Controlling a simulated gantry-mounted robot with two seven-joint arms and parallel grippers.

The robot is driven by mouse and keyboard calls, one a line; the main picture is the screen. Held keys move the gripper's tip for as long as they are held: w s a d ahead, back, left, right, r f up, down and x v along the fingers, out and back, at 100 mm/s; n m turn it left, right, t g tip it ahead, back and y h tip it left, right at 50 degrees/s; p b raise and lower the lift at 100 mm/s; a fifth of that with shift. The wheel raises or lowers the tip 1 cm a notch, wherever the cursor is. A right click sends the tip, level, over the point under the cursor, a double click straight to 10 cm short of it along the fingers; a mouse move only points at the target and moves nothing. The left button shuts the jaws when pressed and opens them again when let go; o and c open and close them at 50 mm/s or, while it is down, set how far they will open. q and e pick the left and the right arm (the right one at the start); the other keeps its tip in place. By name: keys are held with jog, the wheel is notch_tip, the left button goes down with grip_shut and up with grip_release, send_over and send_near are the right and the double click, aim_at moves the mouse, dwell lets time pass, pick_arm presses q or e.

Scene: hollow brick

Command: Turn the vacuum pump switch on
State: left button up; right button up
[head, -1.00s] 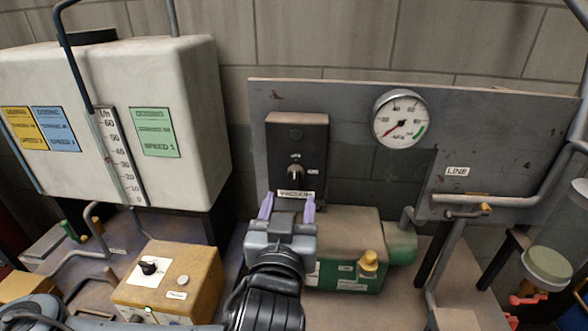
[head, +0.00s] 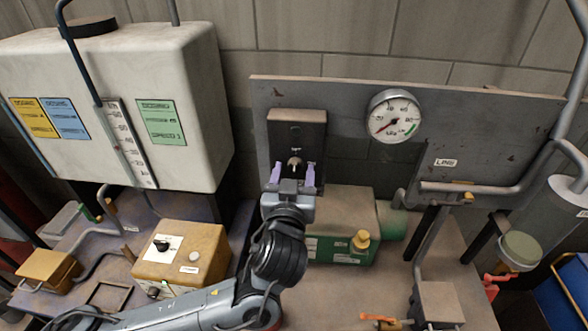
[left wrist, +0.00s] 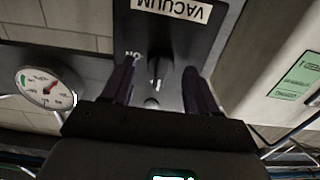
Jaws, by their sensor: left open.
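The vacuum switch box (head: 297,129) is a dark box on the upright grey panel. Its small metal switch lever (head: 294,161) shows just above and between the fingertips of my left gripper (head: 293,173). The gripper is open, with its two purple fingers pointing at the box. In the left wrist view, which is upside down, the lever (left wrist: 154,68) lies between the two fingers (left wrist: 157,82), with clear space on both sides. The VACUUM label (left wrist: 172,9) and an ON mark show there. In the head view my gripper hides the label. My right gripper is out of view.
A round pressure gauge (head: 394,116) is on the panel to the right. A green pump (head: 343,222) stands below the panel. A yellow control box (head: 180,255) and a large white tank (head: 110,105) are to the left. Pipes run along the right side.

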pick_arm(q)
jog(key=shift+w, duration=0.25)
jog(key=c, duration=1)
